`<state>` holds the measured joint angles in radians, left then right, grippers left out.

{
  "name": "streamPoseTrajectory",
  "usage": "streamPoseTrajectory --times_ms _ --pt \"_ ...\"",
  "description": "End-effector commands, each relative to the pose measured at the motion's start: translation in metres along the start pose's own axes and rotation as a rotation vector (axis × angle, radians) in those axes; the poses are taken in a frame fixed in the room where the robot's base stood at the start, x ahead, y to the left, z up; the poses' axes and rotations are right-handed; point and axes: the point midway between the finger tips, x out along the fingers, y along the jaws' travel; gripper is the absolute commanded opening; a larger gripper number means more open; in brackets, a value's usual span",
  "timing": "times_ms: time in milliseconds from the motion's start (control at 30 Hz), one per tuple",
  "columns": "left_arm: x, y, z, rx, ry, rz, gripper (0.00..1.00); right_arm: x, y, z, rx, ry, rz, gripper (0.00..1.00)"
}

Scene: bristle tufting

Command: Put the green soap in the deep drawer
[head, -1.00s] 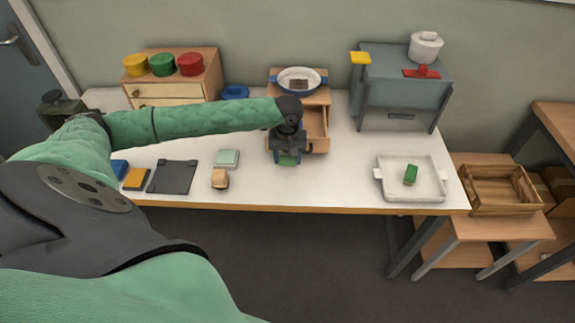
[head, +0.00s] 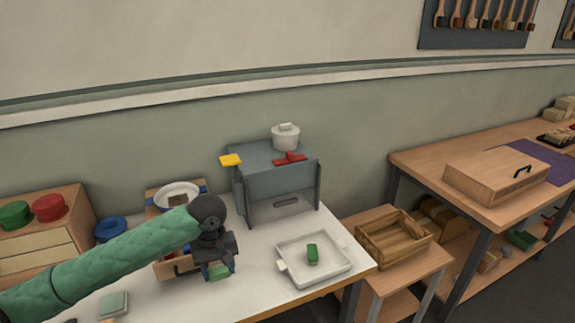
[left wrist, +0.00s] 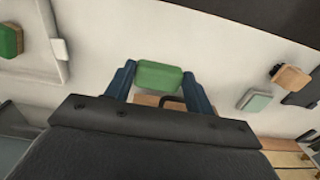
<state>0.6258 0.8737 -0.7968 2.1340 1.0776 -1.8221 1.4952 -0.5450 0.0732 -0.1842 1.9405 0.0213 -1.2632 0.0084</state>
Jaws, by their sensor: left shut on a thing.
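My left gripper (head: 218,270) is shut on a green block, the green soap (head: 219,272). The soap also shows between the two fingers in the left wrist view (left wrist: 159,76). They are above the white table, at the right front of a small wooden drawer unit (head: 160,197). Its open drawer (head: 170,270) is partly hidden behind my arm and gripper. How deep the drawer is cannot be told. My right gripper is not in view.
A white tray (head: 290,277) with another green block (head: 312,254) stands to the right. Behind it is a grey box (head: 275,180) with a white pot (head: 286,137) on top. A white bowl (head: 177,194) tops the drawer unit. A wooden crate (head: 393,240) stands off the table's right side.

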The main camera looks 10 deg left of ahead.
Motion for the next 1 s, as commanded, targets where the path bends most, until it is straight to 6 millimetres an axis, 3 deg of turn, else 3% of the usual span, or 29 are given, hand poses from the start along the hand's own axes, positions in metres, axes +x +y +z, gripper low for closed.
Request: streamPoseTrajectory --times_ms 333,533,800,1000 --pt "0.008 0.002 -0.007 0.329 0.021 -0.009 0.23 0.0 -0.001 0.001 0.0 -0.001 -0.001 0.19" --pt "0.029 0.024 0.001 0.505 0.02 -0.015 0.23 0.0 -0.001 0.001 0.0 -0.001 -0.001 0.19" --pt "0.04 0.046 0.018 0.528 0.001 -0.002 0.23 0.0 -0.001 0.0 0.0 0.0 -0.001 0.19" --pt "0.04 0.048 0.018 0.529 0.003 -0.001 0.23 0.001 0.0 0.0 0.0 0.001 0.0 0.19"
